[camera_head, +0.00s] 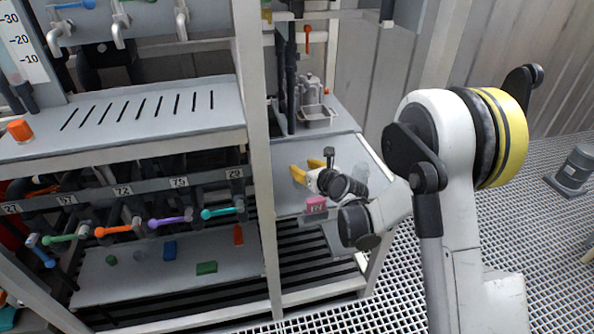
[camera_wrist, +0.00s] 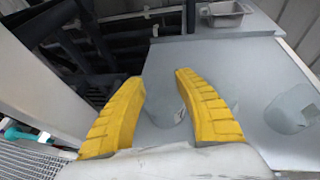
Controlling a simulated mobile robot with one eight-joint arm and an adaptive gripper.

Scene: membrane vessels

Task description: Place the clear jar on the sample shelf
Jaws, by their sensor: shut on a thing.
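My gripper (camera_head: 308,170) has two yellow fingers, above a grey shelf board (camera_head: 287,196) in the right bay of the rack. In the wrist view, my gripper (camera_wrist: 160,92) is closed in on a faint, see-through clear jar (camera_wrist: 164,108) between the fingers. The jar's outline is hard to make out against the grey board, and the head view does not show it clearly. I cannot tell if its base touches the board. Another clear, rounded thing (camera_wrist: 291,110) is on the board to the right; it shows faintly in the head view (camera_head: 360,173).
A pink block (camera_head: 316,204) is near the board's front edge. A metal tray (camera_head: 318,116) and grey canisters (camera_head: 308,88) stand at the back. A rack post (camera_head: 256,130) is left of my gripper. Coloured blocks lie on the lower left shelf (camera_head: 110,283).

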